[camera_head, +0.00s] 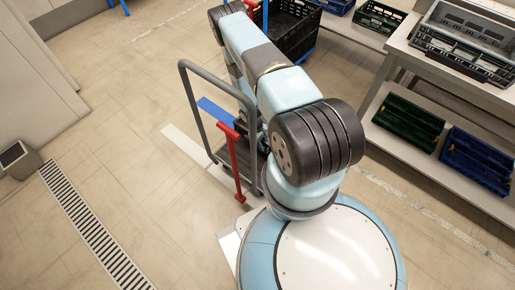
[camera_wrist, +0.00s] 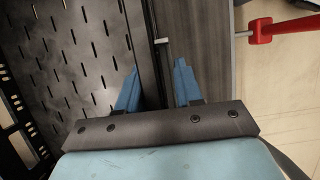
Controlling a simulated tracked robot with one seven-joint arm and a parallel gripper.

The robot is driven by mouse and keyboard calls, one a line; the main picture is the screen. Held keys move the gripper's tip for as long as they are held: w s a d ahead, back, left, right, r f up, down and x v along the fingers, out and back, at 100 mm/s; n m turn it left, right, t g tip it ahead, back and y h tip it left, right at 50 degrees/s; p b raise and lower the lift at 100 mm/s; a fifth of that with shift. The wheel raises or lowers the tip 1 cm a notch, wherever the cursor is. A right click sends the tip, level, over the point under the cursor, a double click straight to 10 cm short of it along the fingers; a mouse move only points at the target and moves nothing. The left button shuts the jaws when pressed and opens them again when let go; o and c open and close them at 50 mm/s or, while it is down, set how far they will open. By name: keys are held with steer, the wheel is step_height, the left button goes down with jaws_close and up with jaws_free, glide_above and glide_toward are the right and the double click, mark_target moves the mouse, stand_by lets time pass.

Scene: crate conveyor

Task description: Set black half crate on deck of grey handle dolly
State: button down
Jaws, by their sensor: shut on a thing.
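The black half crate (camera_wrist: 95,45), with a slotted floor, fills the left of the wrist view. My gripper (camera_wrist: 157,80) is shut on its near side wall, with one blue finger on each side. In the head view my arm hides most of the crate and the gripper. The grey handle dolly (camera_head: 188,95) stands beyond my base, its tall grey loop handle upright. Its wood-grain grey deck (camera_wrist: 207,40) shows beside the crate, to the right in the wrist view. I cannot tell whether the crate touches the deck.
A red T-shaped bar (camera_head: 238,170) stands at the dolly's near side. Another black crate (camera_head: 292,30) is behind my arm. A shelf bench (camera_head: 400,48) on the right carries a grey crate, with green (camera_head: 407,122) and blue (camera_head: 478,160) crates below.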

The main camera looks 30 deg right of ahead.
steer(key=w+f, duration=0.1)
steer(key=w+a+f, duration=0.1)
steer(key=f, duration=0.1)
steer(key=w+f, duration=0.1)
steer(key=f, duration=0.1)
steer(key=shift+w+a+f, duration=0.1)
steer(key=shift+w+a, duration=0.05)
steer(key=shift+w, duration=0.25)
steer(key=shift+f, duration=1.45)
steer(key=c, duration=0.8)
jaws_free()
steer(key=shift+o, duration=0.2)
steer(key=shift+r, duration=0.1)
